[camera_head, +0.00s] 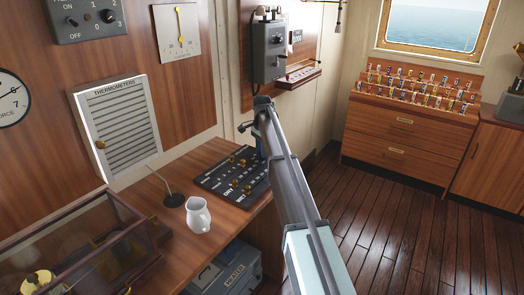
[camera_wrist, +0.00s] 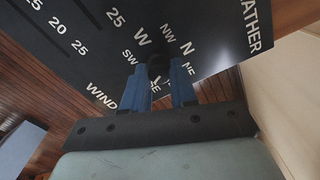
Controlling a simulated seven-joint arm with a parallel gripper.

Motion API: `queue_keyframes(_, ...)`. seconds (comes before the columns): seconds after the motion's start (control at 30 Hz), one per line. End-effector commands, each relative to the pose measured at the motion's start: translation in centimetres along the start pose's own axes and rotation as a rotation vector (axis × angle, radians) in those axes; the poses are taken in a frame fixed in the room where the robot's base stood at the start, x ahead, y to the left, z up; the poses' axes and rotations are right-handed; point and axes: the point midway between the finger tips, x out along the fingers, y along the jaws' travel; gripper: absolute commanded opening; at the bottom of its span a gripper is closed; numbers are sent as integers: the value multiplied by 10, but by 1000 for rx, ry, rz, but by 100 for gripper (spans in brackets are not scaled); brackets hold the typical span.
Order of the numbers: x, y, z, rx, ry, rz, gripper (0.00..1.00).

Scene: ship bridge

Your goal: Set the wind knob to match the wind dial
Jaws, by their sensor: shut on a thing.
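A black panel (camera_head: 216,180) with brass knobs and white lettering lies on the wooden desk; it also fills the upper wrist view (camera_wrist: 205,25). There, a small dark knob (camera_wrist: 157,67) sits within a ring of compass letters, with WIND printed nearby. My gripper (camera_wrist: 158,76) is shut on this knob, its blue fingers on both sides. The fingers hide part of the ring and the knob's pointer is unclear. In the head view my arm hides most of the gripper. A round white dial (camera_head: 12,98) is cut off at the left edge; "ORCE" and 7 show.
A glass-topped wooden case (camera_head: 75,250) is at front left. A grey telephone box (camera_head: 268,50) hangs above the panel's right end.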

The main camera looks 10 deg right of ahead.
Motion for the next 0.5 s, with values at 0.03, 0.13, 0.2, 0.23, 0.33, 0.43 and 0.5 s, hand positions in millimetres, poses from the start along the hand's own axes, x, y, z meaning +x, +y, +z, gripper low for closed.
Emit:
queue_keyframes(0.03, 0, 0, 0, -45, 0, 0, 0)
queue_keyframes(0.13, 0, 0, 0, -140, 0, 0, 0)
queue_keyframes(0.2, 0, 0, 0, -206, 0, 0, 0)
queue_keyframes(0.23, 0, 0, 0, -235, 0, 0, 0)
queue_keyframes(0.33, 0, 0, 0, -329, 0, 0, 0)
queue_keyframes(0.43, 0, 0, 0, -424, 0, 0, 0)
queue_keyframes(0.5, 0, 0, 0, -491, 0, 0, 0)
